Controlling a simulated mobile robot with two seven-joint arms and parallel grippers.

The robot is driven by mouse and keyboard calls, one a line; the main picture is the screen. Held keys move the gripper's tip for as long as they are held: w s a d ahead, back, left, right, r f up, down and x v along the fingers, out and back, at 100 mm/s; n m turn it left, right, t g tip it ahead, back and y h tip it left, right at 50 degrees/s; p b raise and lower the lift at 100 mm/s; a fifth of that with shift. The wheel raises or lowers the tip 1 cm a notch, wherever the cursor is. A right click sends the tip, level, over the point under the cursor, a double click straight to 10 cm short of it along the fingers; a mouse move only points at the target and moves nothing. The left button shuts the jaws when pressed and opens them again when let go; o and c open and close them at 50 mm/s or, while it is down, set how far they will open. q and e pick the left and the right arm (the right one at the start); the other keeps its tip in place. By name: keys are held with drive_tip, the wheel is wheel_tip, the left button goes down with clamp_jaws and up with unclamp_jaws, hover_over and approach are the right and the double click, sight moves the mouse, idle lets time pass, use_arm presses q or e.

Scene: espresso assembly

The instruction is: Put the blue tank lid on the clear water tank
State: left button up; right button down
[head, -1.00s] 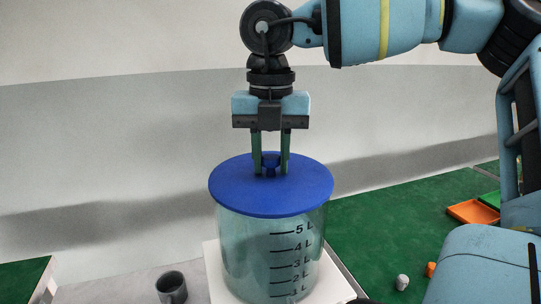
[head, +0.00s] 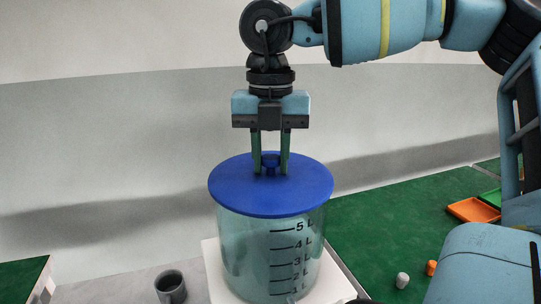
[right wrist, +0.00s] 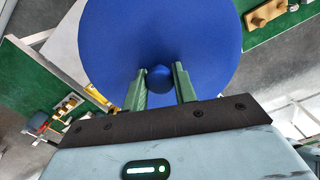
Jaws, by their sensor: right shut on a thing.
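The blue tank lid (head: 235,195), a flat round disc with a small knob in the middle, lies level over the top of the clear water tank (head: 245,255). The tank stands upright and has black litre marks on its front. My right gripper (head: 271,170) points straight down above the lid, its green fingers shut on the lid's knob. The right wrist view shows the lid (right wrist: 205,40) below the fingers, with the knob between them (right wrist: 160,85). The lid hides the tank's rim, so I cannot tell if it is fully seated. My left gripper is out of view.
The tank stands on a white platform (head: 338,285). A dark grey mug (head: 170,287) is to its left. On the green surface (head: 385,225) at right are an orange tray (head: 472,210), a green tray (head: 491,198), a small whitish piece (head: 402,280) and a small orange piece (head: 431,268).

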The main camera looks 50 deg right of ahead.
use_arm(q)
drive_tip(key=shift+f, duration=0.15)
use_arm(e)
drive_tip(key=shift+f, duration=0.1)
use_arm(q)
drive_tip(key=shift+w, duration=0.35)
use_arm(e)
drive_tip(key=c, duration=1)
unclamp_jaws()
drive_tip(key=shift+c, duration=0.2)
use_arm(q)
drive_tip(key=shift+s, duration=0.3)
use_arm(e)
drive_tip(key=o, duration=0.3)
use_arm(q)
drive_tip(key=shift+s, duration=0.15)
use_arm(e)
drive_tip(key=shift+o, duration=0.2)
